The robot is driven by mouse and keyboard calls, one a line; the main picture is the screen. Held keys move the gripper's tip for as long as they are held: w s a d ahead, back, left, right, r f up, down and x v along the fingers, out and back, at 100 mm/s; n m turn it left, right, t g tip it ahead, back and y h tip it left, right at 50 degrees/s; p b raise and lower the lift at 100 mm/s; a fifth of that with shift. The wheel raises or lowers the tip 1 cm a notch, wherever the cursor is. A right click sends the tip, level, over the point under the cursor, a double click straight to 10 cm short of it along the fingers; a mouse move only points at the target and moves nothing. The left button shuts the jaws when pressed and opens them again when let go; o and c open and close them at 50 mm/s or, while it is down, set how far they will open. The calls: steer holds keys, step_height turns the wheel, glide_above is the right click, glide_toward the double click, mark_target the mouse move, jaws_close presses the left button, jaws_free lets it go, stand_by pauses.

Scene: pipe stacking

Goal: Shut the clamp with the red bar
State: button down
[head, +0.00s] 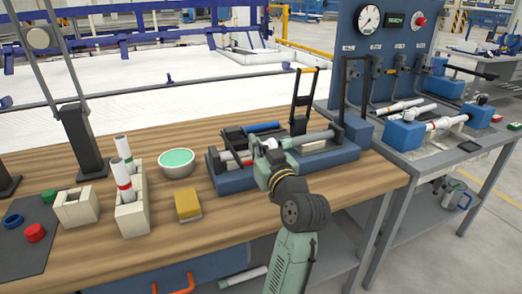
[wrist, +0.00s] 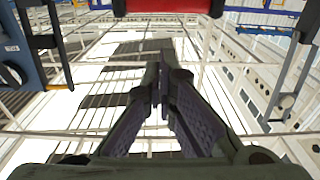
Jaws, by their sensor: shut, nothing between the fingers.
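In the wrist view a red bar (wrist: 168,7) crosses the top edge, ahead of my fingers, with a gap between them in the picture. I cannot make out this red bar in the head view, where my arm covers part of the blue clamp fixture (head: 218,183). My gripper (head: 258,145) is over that fixture; in the wrist view its dark fingers (wrist: 165,75) meet and are empty. A black clamp frame with an orange bar (head: 304,71) stands upright to the right of my gripper. A white pipe with a grey end (head: 312,138) lies in the fixture.
A tall black post (head: 343,90) stands at the fixture's right. A yellow block (head: 188,205), a green-topped bowl (head: 177,163) and a holder with upright pipes (head: 132,215) are to the left. The wood between them is clear.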

steer(key=b+v, duration=0.3)
steer(key=v, duration=0.7)
steer(key=shift+b, duration=0.35)
